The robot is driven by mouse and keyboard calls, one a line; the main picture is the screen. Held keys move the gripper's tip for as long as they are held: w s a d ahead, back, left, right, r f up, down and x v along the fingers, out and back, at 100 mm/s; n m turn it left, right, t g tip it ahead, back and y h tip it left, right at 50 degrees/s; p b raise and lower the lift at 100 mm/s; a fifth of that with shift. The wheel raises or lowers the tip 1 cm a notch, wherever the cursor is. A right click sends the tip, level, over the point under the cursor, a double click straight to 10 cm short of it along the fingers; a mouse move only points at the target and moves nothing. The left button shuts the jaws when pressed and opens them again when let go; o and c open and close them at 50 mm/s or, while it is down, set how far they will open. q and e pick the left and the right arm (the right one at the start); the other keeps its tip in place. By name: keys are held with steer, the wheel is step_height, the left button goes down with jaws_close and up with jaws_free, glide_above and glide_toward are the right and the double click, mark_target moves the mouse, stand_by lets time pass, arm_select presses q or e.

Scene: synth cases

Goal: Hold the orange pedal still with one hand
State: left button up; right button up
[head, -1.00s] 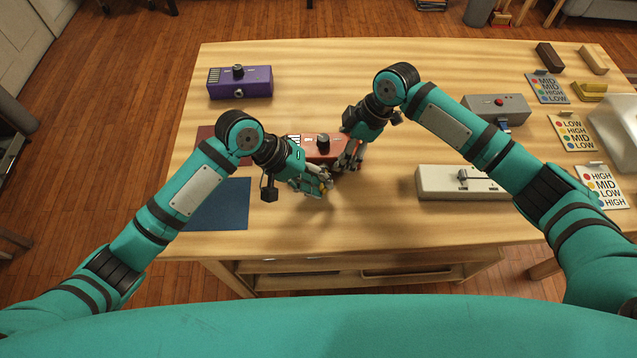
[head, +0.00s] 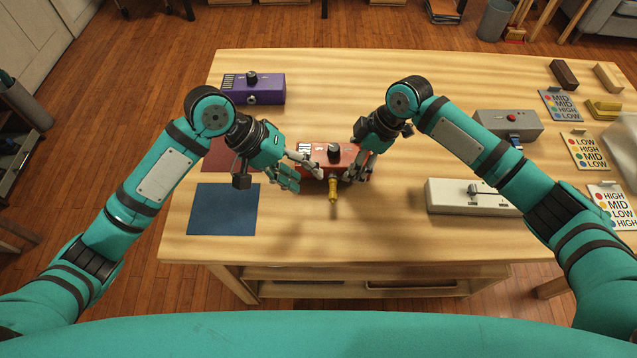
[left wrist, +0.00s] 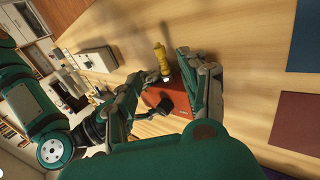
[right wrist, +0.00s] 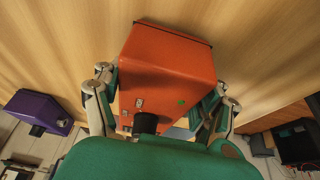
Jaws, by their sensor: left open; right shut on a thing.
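The orange pedal (head: 320,154) stands on the table near the middle, with a black knob on top. It also shows in the right wrist view (right wrist: 168,75) and partly in the left wrist view (left wrist: 170,108). My right gripper (head: 352,172) is shut on the orange pedal, with one finger on each side in the right wrist view (right wrist: 165,105). My left gripper (head: 305,178) is open just left of the pedal's near side. A yellow plug (head: 333,190) sticks out from the pedal's near side, and also shows in the left wrist view (left wrist: 160,58). Nothing is between the left fingers that I can make out.
A purple pedal (head: 265,93) stands at the back left. A dark red mat (head: 222,160) and a blue mat (head: 222,209) lie at left. A white pedal (head: 445,196), a grey pedal (head: 525,125) and label cards (head: 585,150) are at right. The front middle is clear.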

arm_select(q)
steer(key=v, duration=0.3)
steer(key=shift+a+r, duration=0.2)
steer(key=shift+r, duration=0.05)
arm_select(e)
steer(key=o, duration=1.4)
steer(key=v, duration=1.2)
steer(key=shift+w, duration=0.1)
